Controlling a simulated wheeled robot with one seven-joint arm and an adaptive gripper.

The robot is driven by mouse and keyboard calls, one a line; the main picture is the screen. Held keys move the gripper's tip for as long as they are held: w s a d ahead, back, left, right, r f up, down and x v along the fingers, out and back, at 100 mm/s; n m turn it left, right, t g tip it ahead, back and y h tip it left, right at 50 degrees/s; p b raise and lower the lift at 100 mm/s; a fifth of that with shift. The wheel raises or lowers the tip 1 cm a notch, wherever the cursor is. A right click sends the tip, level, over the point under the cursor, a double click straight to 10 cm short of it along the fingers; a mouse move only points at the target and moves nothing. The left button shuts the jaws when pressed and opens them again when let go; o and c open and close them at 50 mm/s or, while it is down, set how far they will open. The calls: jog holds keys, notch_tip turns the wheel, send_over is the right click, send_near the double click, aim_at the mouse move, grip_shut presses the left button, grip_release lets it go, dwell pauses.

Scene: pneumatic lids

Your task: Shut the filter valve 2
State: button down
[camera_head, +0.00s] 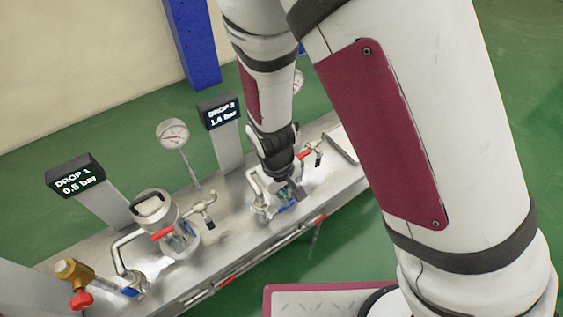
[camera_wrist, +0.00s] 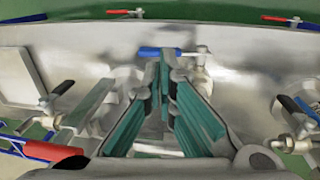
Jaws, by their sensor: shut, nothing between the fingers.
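A blue lever valve (camera_head: 287,207) sits low on the DROP 2 station of the steel bench. In the wrist view its blue handle (camera_wrist: 150,52) lies crosswise just beyond my fingertips. No label shows which lever is filter valve 2. My gripper (camera_head: 296,192) points down at this station, beside the blue lever. In the wrist view its teal-padded fingers (camera_wrist: 167,68) meet near the tips, shut and empty. I cannot tell whether the tips touch the handle. A red lever (camera_head: 306,153) stands behind my gripper. My gripper hides part of the station.
The DROP 2 display (camera_head: 221,113) reads about 1.6 bar. The DROP 1 display (camera_head: 75,177) reads 0.5 bar, above a filter housing (camera_head: 155,207) with a red lever (camera_head: 162,233). A gauge (camera_head: 172,134) stands between. Red handles (camera_head: 227,282) line the bench front.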

jog(key=shift+w+d+f+b, duration=0.1)
jog(key=shift+f+b, duration=0.15)
jog(key=shift+f, duration=0.65)
jog(key=shift+w+d+f+b, duration=0.1)
jog(key=shift+f+b, duration=0.1)
jog(key=shift+f, duration=0.7)
jog(key=shift+w+d+f, duration=0.1)
jog(key=shift+d+f, duration=0.2)
jog(key=shift+f, duration=0.5)
